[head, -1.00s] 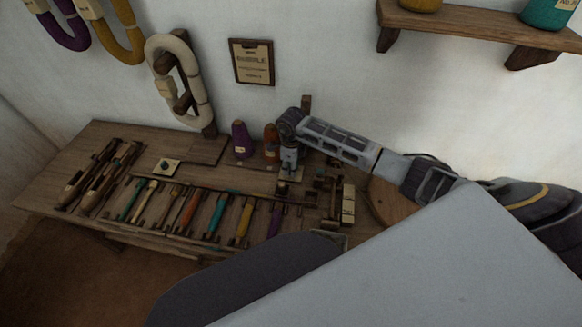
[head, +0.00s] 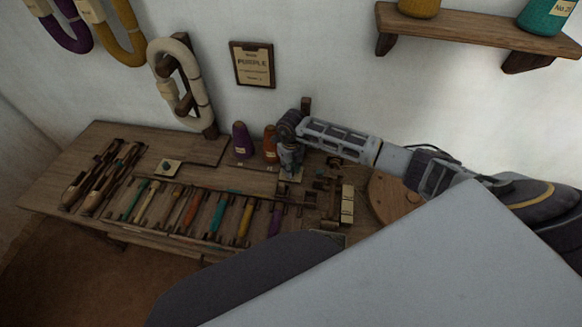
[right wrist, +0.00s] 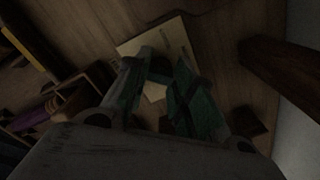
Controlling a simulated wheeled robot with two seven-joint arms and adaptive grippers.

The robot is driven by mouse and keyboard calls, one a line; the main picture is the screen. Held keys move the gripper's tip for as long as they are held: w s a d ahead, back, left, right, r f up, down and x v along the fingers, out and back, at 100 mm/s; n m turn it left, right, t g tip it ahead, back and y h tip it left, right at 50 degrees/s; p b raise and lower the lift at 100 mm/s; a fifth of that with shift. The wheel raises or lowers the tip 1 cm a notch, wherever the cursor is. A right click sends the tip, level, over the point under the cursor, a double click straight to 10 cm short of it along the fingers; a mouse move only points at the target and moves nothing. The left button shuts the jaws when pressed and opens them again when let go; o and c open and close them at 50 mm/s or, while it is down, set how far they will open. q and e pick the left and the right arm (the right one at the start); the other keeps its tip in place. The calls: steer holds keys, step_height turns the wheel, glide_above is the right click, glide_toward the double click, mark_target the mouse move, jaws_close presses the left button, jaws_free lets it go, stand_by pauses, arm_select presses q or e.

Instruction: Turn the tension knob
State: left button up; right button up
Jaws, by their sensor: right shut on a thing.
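My right gripper (head: 289,172) points down at a pale plate (head: 297,177) on the wooden bench, just right of the orange cone. It is shut on the tension knob, which is mostly hidden between the fingers. In the right wrist view the two dark greenish fingers (right wrist: 163,92) reach down over the same pale plate (right wrist: 180,38); the picture is dark and the knob's outline is hard to make out. My left gripper is not in view.
A purple cone (head: 242,141) and an orange cone (head: 270,143) stand left of the gripper. Several coloured shuttles lie in a row in front. A round wooden disc (head: 392,200) lies right. A shelf (head: 480,32) hangs above, clear of my arm.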

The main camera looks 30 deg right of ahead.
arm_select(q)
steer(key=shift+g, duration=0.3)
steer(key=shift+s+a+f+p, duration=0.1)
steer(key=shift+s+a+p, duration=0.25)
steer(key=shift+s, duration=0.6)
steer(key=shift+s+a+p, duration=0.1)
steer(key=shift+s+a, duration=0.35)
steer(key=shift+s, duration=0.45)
arm_select(e)
steer(key=shift+m, duration=1.9)
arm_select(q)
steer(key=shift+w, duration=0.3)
arm_select(e)
steer(key=o, duration=1)
steer(key=shift+r, duration=0.85)
step_height(320, 180, up, 10)
steer(key=shift+r, duration=0.2)
